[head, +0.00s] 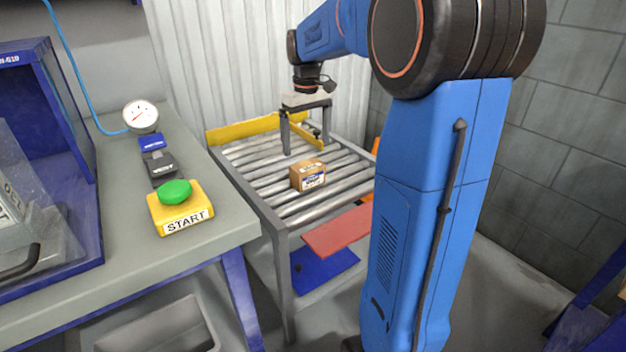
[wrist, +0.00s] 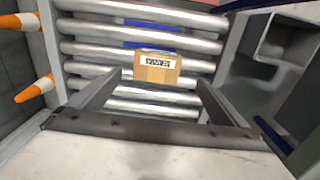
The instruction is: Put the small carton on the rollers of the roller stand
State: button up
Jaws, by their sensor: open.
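The small carton (head: 307,175) is a brown box with a white and blue label. It rests upright on the metal rollers of the roller stand (head: 262,235), near the middle of the roller bed. It also shows in the wrist view (wrist: 157,68), beyond the fingertips. My gripper (head: 305,145) is open and empty above the rollers, behind the carton in the head view and apart from it. In the wrist view its two fingers (wrist: 153,88) stand wide apart, with rollers visible between them.
A workbench (head: 225,225) with a yellow START box and green button (head: 178,205) stands left of the stand. A gauge (head: 140,116) is on the bench. Yellow rails (head: 240,131) edge the stand's far end. Orange and white cones (wrist: 35,92) show at left in the wrist view.

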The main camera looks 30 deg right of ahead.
jog(key=s+a+t, duration=0.2)
jog(key=s+a, duration=0.8)
jog(key=s, duration=0.5)
jog(key=s+a+f+t, duration=0.1)
jog(key=s+a+f, duration=0.1)
jog(key=s, duration=0.5)
jog(key=s+a+f+t, duration=0.1)
jog(key=s+a+f, duration=0.2)
jog(key=s, duration=0.4)
jog(key=shift+s+f+t, duration=0.3)
jog(key=shift+f+t, duration=0.1)
jog(key=shift+f, duration=0.35)
